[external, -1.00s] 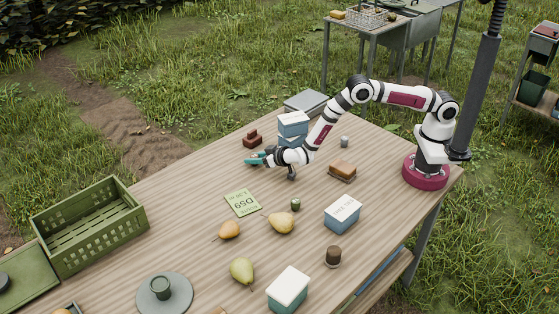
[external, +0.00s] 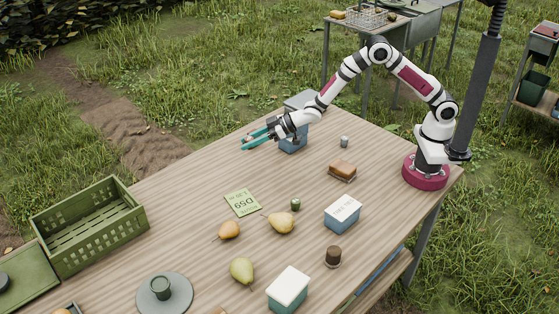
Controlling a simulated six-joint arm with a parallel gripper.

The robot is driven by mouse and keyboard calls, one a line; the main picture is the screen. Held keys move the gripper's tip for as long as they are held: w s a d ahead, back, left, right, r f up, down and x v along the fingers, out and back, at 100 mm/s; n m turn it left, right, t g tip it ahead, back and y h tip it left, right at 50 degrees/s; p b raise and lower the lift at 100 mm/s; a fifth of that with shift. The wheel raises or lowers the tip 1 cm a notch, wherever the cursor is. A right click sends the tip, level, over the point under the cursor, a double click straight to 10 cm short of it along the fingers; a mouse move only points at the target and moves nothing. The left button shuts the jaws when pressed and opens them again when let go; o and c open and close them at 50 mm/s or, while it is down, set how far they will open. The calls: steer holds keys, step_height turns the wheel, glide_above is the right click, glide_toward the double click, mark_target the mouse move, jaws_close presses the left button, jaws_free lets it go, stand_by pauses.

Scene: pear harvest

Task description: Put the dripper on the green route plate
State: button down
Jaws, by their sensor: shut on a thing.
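The green route plate (external: 242,203) is a flat, light green card with dark lettering that lies on the middle of the wooden table. Nothing stands on it. My gripper (external: 249,139) is up at the far side of the table, beyond the plate. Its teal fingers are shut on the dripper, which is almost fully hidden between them. In the earlier picture a dark red-brown piece stood at this spot, and I take it to be the dripper. Whether it touches the table I cannot tell.
A blue box stack (external: 293,143) is right beside my gripper, partly covered by it. A brown sponge-like block (external: 342,170), a small dark green piece (external: 295,205), pears (external: 281,223) and a white-lidded box (external: 342,213) lie to the right and front. A green crate (external: 90,232) stands left.

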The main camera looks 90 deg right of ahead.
steer(key=s+a+f+n+y, duration=0.1)
steer(key=a, duration=0.1)
glide_above(243, 202)
steer(key=shift+n+y, duration=0.3)
steer(key=f, duration=0.6)
steer(key=shift+d+f, duration=0.25)
steer(key=shift+a+f, duration=0.15)
steer(key=shift+f, duration=0.95)
steer(key=shift+a+f, duration=0.15)
steer(key=shift+f, duration=0.95)
steer(key=shift+f, duration=0.1)
steer(key=c, duration=0.5)
jaws_free()
